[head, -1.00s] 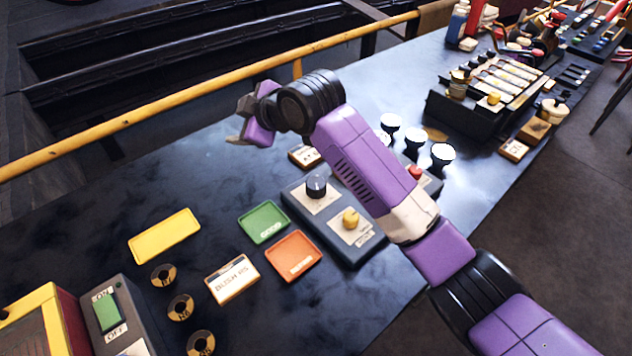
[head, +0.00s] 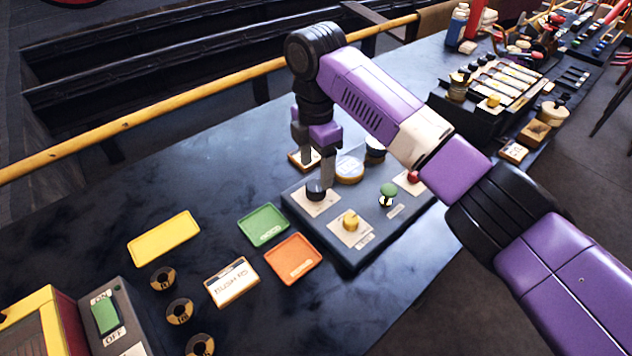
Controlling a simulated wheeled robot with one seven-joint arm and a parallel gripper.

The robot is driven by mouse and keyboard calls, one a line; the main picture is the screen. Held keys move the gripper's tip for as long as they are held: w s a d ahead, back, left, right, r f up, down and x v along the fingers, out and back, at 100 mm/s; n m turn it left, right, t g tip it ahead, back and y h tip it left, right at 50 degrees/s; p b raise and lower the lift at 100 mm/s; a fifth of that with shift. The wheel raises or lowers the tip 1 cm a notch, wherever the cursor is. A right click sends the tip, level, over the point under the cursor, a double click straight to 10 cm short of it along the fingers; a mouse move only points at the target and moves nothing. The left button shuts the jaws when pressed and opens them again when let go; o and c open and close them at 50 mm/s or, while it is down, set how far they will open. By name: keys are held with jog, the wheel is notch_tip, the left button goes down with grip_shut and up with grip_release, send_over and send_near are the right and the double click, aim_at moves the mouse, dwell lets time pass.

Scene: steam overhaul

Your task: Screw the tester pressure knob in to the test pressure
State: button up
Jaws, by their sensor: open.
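The grey tester box (head: 330,238) sits on the dark bench, with a black knob (head: 316,191) at its left and a yellow knob (head: 350,221) near its front edge. The labels are too small to read, so I cannot tell which is the pressure knob. My gripper (head: 317,173) points down, open and empty, above and just behind the black knob. Its nearer finger overlaps the knob's edge in the picture; I cannot tell if they touch.
A green knob (head: 388,190) and a red button (head: 413,177) stand on the box's right part. A round gauge (head: 349,168) is close to the gripper's right. Green (head: 263,224) and orange (head: 293,258) trays lie left. A yellow rail (head: 190,92) runs behind.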

aim_at(316, 185)
notch_tip(316, 185, down, 6)
jog(key=shift+r, duration=0.15)
jog(key=shift+c, duration=0.5)
jog(key=c, duration=1.3)
jog(key=shift+p, duration=0.35)
